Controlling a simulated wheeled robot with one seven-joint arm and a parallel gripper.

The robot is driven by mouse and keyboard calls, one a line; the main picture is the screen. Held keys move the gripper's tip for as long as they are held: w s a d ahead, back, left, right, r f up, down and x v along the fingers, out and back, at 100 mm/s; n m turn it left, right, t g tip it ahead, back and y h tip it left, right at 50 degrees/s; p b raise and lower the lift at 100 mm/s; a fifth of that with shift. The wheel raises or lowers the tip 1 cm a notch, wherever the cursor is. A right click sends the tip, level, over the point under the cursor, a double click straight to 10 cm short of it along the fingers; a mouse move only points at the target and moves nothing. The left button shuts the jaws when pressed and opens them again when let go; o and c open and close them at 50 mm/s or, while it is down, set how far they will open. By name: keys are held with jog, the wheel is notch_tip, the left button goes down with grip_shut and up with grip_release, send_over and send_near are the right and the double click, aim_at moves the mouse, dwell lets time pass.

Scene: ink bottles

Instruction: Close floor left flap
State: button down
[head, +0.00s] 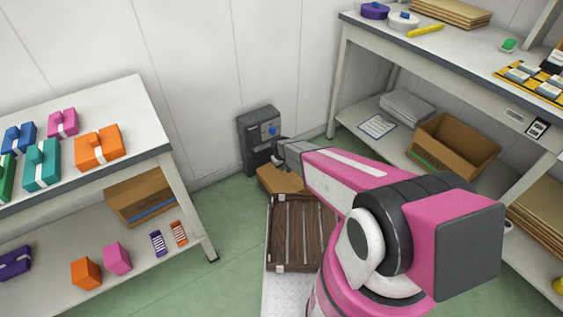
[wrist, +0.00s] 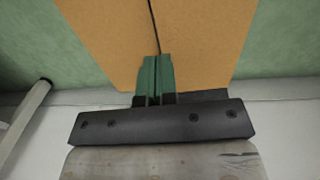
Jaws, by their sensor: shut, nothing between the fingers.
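A cardboard box (head: 280,180) sits low by the back wall at the far end of a brown slatted wooden pallet (head: 301,262), partly hidden by my arm. In the wrist view its cardboard (wrist: 105,35) fills the upper middle, with a thin dark seam between two panels. The panels look nearly flat and close together; I cannot tell which is the left flap. My gripper (wrist: 155,62) is shut and empty, its green fingers over the cardboard at the seam's lower end. Whether they touch it is unclear. In the head view my gripper (head: 281,146) is above the box.
A dark grey cabinet (head: 259,138) stands against the wall behind the box. A table (head: 120,95) with coloured boxes is at left. A shelved bench (head: 440,55) with an open cardboard box (head: 455,146) is at right. Green floor (head: 225,215) lies clear left of the pallet.

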aim_at(283, 174)
jog(key=shift+w+d+f, duration=0.15)
jog(key=shift+f, duration=2.05)
